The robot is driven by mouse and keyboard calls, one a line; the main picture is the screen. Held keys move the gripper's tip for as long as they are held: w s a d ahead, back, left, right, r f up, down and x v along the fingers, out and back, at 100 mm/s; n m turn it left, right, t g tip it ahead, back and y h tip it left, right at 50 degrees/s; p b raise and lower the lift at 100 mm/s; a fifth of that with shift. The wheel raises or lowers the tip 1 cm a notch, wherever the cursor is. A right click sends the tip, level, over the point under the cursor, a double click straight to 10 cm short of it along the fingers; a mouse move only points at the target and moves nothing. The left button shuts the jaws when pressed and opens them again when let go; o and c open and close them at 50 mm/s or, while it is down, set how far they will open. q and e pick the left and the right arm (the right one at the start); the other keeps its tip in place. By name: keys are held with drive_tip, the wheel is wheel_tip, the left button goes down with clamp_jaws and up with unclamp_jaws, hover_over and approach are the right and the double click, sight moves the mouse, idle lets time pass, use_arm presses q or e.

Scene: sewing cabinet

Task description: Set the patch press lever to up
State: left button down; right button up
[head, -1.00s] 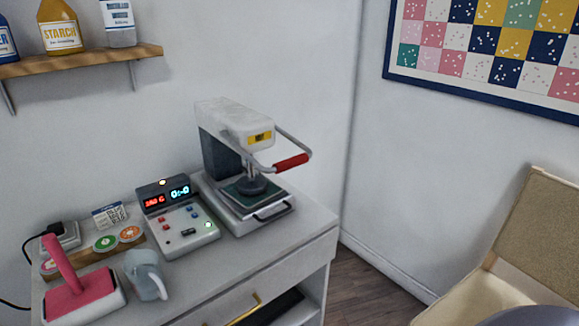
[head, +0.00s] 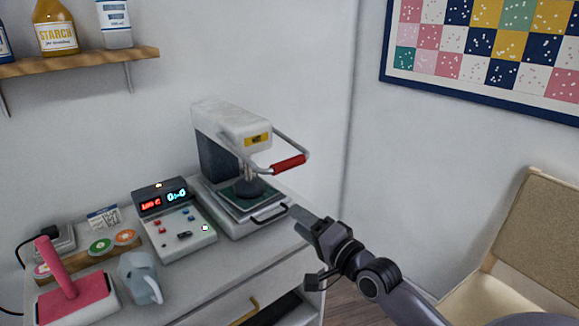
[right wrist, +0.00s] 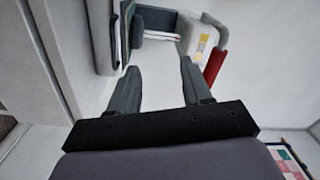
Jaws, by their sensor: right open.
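The patch press (head: 233,128) stands at the back right of the white cabinet top. Its lever has a red grip (head: 289,164) on a metal bar that juts out to the right of the press head, above the lower plate (head: 245,196). My right gripper (head: 297,218) is in front of and below the red grip, apart from it, near the cabinet's right edge. In the right wrist view its two fingers (right wrist: 155,85) are spread with nothing between them. The red grip (right wrist: 215,66) shows there beyond the right finger. My left gripper is not in view.
A control box (head: 178,222) with lit displays stands left of the press. A pink-based tool (head: 77,300) and a grey jug (head: 138,274) are at the front left. A chair (head: 505,240) stands at the right. A shelf (head: 80,61) with bottles hangs above.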

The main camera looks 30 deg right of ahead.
sight(293, 166)
drive_tip(key=d+r+m, duration=0.1)
drive_tip(key=r, duration=0.1)
drive_tip(key=w+d+r+m+t, duration=0.1)
drive_tip(key=r, duration=0.2)
drive_tip(key=w+d+r+m+t, duration=0.1)
drive_tip(key=r+m, duration=0.1)
drive_tip(key=r, duration=0.1)
drive_tip(key=shift+w+d+r, duration=0.1)
drive_tip(key=shift+r, duration=0.1)
drive_tip(key=shift+p+x, duration=0.3)
drive_tip(key=shift+x, duration=3.05)
clamp_jaws()
